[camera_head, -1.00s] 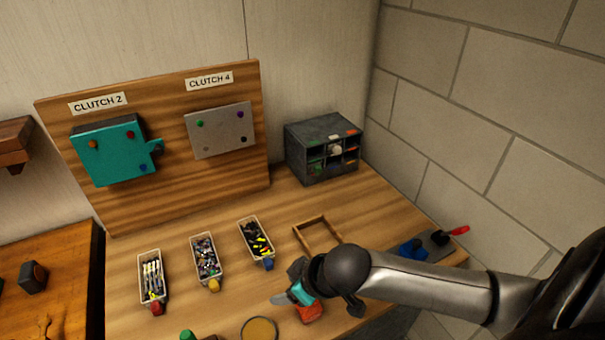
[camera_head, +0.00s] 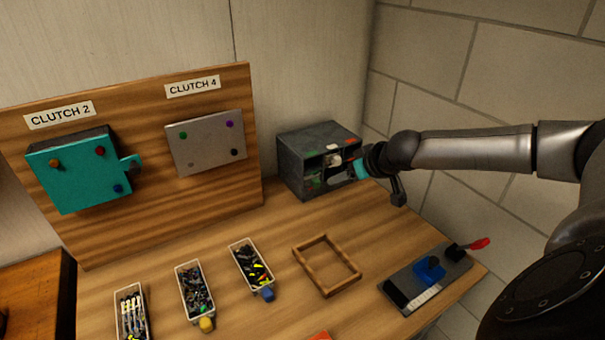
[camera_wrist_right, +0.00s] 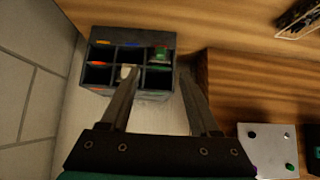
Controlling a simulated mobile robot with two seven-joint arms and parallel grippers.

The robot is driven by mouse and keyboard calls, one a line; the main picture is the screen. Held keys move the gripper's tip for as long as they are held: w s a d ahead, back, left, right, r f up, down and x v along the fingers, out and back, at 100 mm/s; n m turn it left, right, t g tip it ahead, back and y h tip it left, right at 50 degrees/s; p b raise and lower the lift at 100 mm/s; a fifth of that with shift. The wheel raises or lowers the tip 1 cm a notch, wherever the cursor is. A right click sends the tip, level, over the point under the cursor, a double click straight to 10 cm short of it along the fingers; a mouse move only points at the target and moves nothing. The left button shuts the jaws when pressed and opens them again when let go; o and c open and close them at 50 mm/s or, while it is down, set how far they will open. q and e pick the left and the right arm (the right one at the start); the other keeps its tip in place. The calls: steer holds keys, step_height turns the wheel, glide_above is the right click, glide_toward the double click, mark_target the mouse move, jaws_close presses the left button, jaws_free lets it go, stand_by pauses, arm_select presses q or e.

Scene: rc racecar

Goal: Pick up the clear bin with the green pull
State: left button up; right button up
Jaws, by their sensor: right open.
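A grey cabinet (camera_head: 300,190) with open compartments stands at the back right of the bench. It also shows in the wrist view (camera_wrist_right: 170,42). A small green part, perhaps the green pull (camera_wrist_right: 160,54), shows in one compartment in the wrist view; the bin body is too dark to make out. My right gripper (camera_wrist_right: 158,72) is open and empty in front of the cabinet, its two fingers apart. In the head view the right gripper (camera_head: 345,173) partly covers the cabinet's right side. My left gripper is not in view.
Bins with a blue pull (camera_head: 267,294) and a yellow pull (camera_head: 207,325) stand on the bench, beside another bin (camera_head: 131,312). A wooden frame (camera_head: 311,275) lies right of them. A grey base with a red-handled lever (camera_head: 460,254) is at the right, near the block wall (camera_head: 500,90).

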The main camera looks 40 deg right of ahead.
glide_toward(318, 183)
step_height(318, 183, down, 3)
steer(key=w, duration=0.2)
steer(key=shift+w+r+b+x, duration=0.1)
steer(key=shift+b+x, duration=0.35)
steer(key=shift+x, duration=0.55)
steer(key=shift+w+r+b+x, duration=0.15)
steer(key=shift+b+x, duration=0.3)
steer(key=shift+x, duration=1.35)
steer(key=shift+s+d, duration=0.1)
steer(key=shift+d, duration=0.05)
jaws_close()
